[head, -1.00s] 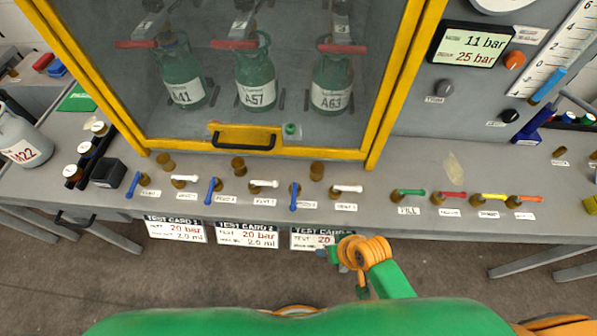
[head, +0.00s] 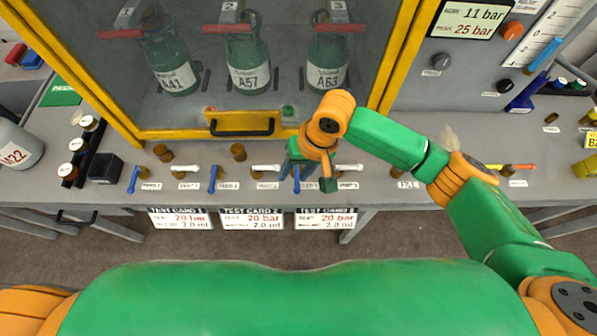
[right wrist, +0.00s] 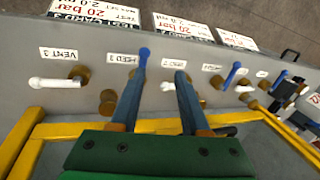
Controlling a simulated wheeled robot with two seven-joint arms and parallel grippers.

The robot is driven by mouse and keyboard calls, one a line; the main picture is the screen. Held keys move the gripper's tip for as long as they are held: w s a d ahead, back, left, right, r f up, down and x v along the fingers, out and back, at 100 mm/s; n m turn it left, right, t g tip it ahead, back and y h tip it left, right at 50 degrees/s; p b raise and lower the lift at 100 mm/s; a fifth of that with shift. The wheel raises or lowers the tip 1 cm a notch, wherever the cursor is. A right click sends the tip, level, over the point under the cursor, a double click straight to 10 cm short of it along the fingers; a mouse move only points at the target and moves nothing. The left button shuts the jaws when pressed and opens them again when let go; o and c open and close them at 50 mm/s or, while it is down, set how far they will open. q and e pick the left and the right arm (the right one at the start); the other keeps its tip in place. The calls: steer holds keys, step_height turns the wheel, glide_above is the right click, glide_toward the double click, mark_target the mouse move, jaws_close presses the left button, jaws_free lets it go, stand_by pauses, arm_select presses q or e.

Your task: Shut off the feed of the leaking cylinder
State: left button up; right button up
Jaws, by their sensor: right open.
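Three green cylinders, A41 (head: 173,62), A57 (head: 246,62) and A63 (head: 327,62), stand behind the cabinet glass. I cannot tell which leaks. Blue feed handles 1 (head: 134,180), 2 (head: 213,180) and 3 (head: 296,180) point toward the bench's front edge. White vent handles lie sideways beside them. My right gripper (head: 300,162) is low over the bench at feed 3. In the right wrist view its fingers (right wrist: 159,80) are apart, with the feed 3 handle (right wrist: 144,56) just beyond the left fingertip. Contact is unclear. My left gripper is out of view.
The yellow cabinet frame (head: 385,75) rises close behind the valve row. A display (head: 480,20) reads 11 bar and 25 bar. My right arm covers part of the fill valve area. Test cards (head: 325,218) hang below the bench edge. A grey cylinder (head: 18,145) stands at left.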

mark_target(298, 181)
steer(key=shift+m+h, duration=0.5)
steer(key=shift+m, duration=0.2)
steer(key=f, duration=0.2)
steer(key=w+f, duration=0.1)
steer(key=f, duration=0.1)
steer(key=d+f, duration=0.1)
steer(key=shift+w+f, duration=0.35)
steer(key=shift+f, duration=0.05)
steer(key=shift+c, duration=0.3)
jaws_close()
